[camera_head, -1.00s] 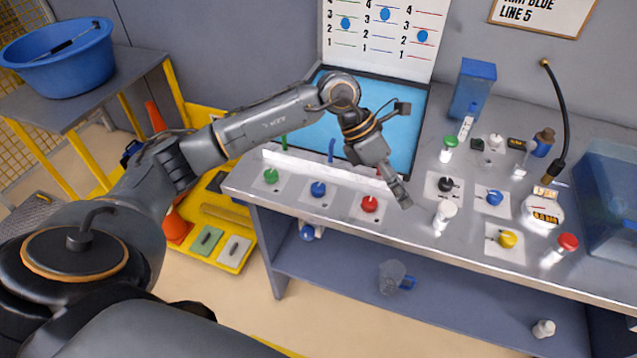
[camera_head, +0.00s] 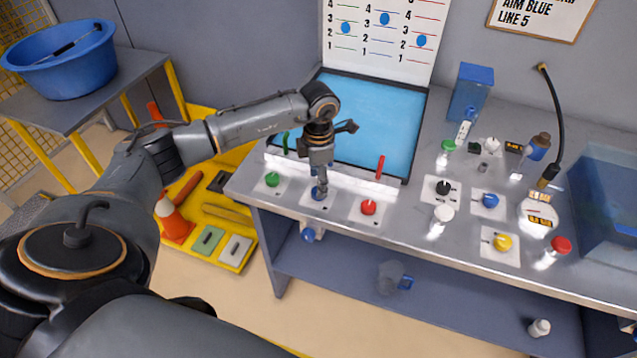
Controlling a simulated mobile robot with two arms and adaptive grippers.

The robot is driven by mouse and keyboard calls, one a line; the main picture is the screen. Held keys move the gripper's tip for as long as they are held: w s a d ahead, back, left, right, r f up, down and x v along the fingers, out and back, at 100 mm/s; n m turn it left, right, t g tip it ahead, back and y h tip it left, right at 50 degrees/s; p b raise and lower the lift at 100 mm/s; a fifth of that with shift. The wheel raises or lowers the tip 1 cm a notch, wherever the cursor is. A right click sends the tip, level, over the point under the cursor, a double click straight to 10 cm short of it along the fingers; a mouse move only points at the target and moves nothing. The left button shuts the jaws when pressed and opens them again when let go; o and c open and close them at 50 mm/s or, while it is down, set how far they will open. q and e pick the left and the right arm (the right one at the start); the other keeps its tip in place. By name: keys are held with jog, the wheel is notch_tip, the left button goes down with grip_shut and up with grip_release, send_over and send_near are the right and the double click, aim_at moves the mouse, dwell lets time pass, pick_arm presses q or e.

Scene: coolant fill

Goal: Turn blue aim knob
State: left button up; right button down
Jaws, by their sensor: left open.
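The blue aim knob (camera_head: 317,193) sits on a white plate at the bench's front left, between a green knob (camera_head: 272,179) and a red knob (camera_head: 368,207). My left gripper (camera_head: 321,188) points down right at the blue knob, with its fingers over it and partly hiding it. I cannot tell whether the fingers touch the knob. The gripper is open. The blue nozzle behind it is mostly hidden by the gripper. My right gripper is not in view.
A blue-screened basin (camera_head: 375,115) stands behind the knobs, with a green nozzle (camera_head: 285,143) and a red nozzle (camera_head: 380,167). Black, blue and yellow knobs and several bottles crowd the bench's right side.

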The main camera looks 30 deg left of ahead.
pick_arm(q)
jog(key=shift+f, duration=1.7)
jog(key=c, duration=1.2)
jog(key=shift+o, duration=0.2)
jog(key=shift+f+m+b, duration=0.2)
jog(key=shift+m+b, duration=0.7)
jog(key=shift+b, duration=0.15)
jog(key=shift+m+b, duration=0.9)
jog(key=m+b, duration=0.2)
jog(key=m, duration=0.1)
jog(key=shift+b, duration=0.4)
jog(key=shift+r+m+b, duration=0.2)
jog(key=shift+m+b, duration=0.6)
jog(key=shift+m, duration=0.3)
